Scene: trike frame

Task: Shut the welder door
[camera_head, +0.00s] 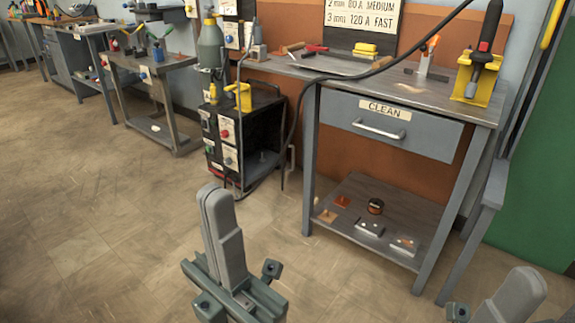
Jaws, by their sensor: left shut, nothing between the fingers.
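The welder (224,140) is a dark box on the floor beside the bench, with red and white knobs on its front panel. Its side facing right shows an open dark compartment (262,163). A thin upright edge with a small pale handle (291,156) stands at the right of this opening; it looks like the door swung open, seen nearly edge-on. My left gripper (212,192) points up at the lower middle, fingers together and empty, in front of the welder and apart from it. My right gripper (520,290) shows only partly at the lower right corner; its jaws are unclear.
A grey bench (440,93) with a drawer marked CLEAN and a lower shelf (345,222) stands right of the welder. A dark cable hangs near the opening. A small cart (160,70) stands to the left. The floor (100,220) in front is clear.

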